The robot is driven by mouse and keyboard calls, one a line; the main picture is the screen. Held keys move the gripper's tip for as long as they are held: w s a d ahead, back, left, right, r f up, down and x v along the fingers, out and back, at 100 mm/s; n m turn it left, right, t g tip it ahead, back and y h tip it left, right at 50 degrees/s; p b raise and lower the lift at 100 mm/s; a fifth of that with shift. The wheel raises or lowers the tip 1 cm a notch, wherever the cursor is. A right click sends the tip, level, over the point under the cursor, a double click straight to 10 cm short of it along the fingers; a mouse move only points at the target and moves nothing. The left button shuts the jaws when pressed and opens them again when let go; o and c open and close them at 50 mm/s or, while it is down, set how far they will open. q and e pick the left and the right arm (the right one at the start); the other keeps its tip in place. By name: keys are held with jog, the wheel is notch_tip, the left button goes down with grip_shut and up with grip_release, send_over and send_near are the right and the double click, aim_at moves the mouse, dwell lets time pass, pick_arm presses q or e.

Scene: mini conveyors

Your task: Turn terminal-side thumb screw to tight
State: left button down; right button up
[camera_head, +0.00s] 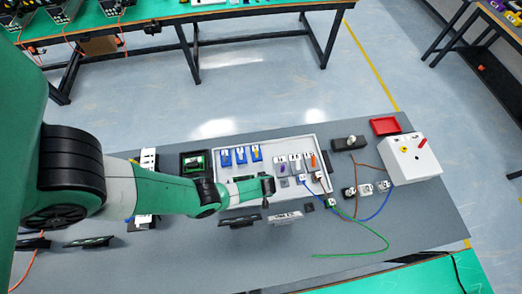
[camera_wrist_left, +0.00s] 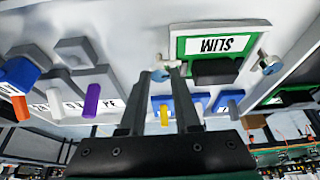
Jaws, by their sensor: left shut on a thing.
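My left gripper (camera_head: 268,188) reaches over the pale tray on the bench. In the left wrist view its two dark fingers (camera_wrist_left: 160,76) come up from below and close on a small blue-and-white thumb screw (camera_wrist_left: 160,74). The fingers hide part of this screw, and its angle cannot be read. A second, similar thumb screw (camera_wrist_left: 269,62) stands clear at the right side of that plate. I cannot tell which screw is terminal-side from the views. My right gripper is not in view.
Blue modules (camera_head: 240,155) and a purple part (camera_head: 282,169) sit in the pale tray (camera_head: 300,141). A white box with buttons (camera_head: 411,160) and a red bin (camera_head: 385,126) stand at right. A green wire (camera_head: 370,250) trails over the bare grey front.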

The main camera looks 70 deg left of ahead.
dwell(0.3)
pick_arm(q)
jog(key=c, duration=0.6)
grip_release()
jog(key=shift+r, duration=0.1)
jog(key=p+v, duration=1.1)
jog(key=p, duration=0.1)
jog(key=shift+d+r, duration=0.15)
jog(key=shift+r, duration=0.05)
